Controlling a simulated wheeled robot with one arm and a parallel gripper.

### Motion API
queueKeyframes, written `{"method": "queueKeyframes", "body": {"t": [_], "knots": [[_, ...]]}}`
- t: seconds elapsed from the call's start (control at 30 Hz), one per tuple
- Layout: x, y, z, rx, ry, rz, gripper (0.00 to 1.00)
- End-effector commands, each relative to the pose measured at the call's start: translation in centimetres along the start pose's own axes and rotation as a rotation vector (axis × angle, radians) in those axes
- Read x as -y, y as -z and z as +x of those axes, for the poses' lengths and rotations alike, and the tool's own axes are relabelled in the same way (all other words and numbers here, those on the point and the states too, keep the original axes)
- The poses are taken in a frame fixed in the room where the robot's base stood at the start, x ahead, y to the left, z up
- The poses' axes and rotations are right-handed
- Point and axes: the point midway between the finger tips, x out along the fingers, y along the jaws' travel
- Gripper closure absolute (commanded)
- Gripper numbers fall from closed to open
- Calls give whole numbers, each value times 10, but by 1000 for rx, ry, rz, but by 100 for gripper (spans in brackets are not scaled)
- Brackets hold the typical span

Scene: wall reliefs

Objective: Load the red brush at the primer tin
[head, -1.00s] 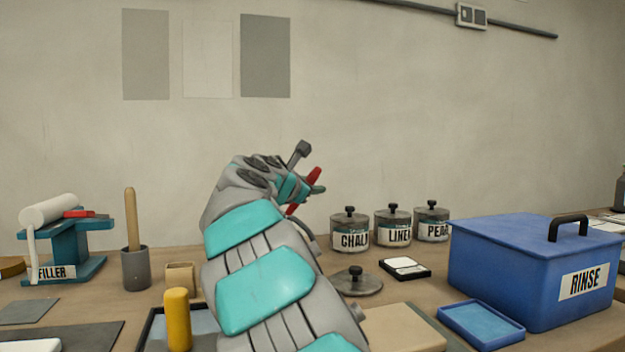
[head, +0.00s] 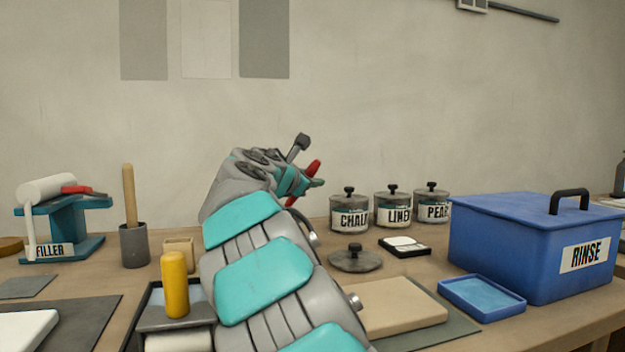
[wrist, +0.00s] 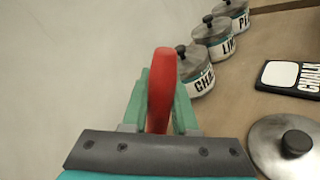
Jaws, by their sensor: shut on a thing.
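My gripper (head: 308,184) is raised in front of the wall, shut on the red brush (head: 314,167). In the wrist view, the red handle (wrist: 161,88) stands up between the two teal fingers. The brush's bristle end cannot be made out. No tin with a primer label shows. Three lidded tins stand right of my gripper on the bench: chalk (head: 349,219), linen (head: 393,216) and one partly read as "PEA" (head: 432,212). A loose grey lid (head: 355,259) lies in front of them. My arm hides part of the bench behind it.
A blue rinse box (head: 510,245) stands at the right, with a shallow blue tray (head: 482,297) before it. A black-and-white chalk-labelled pad (head: 405,246) lies near the tins. At left are the teal filler stand (head: 64,230), a grey cup (head: 134,246) and a yellow handle (head: 175,285).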

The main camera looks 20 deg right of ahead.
Motion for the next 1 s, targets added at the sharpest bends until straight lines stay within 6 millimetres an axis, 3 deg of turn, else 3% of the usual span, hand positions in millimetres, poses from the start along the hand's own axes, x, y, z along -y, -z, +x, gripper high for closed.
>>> {"method": "queueKeyframes", "body": {"t": [1.0], "knots": [[4, 7, 1, 0, -1, 0, 100]]}}
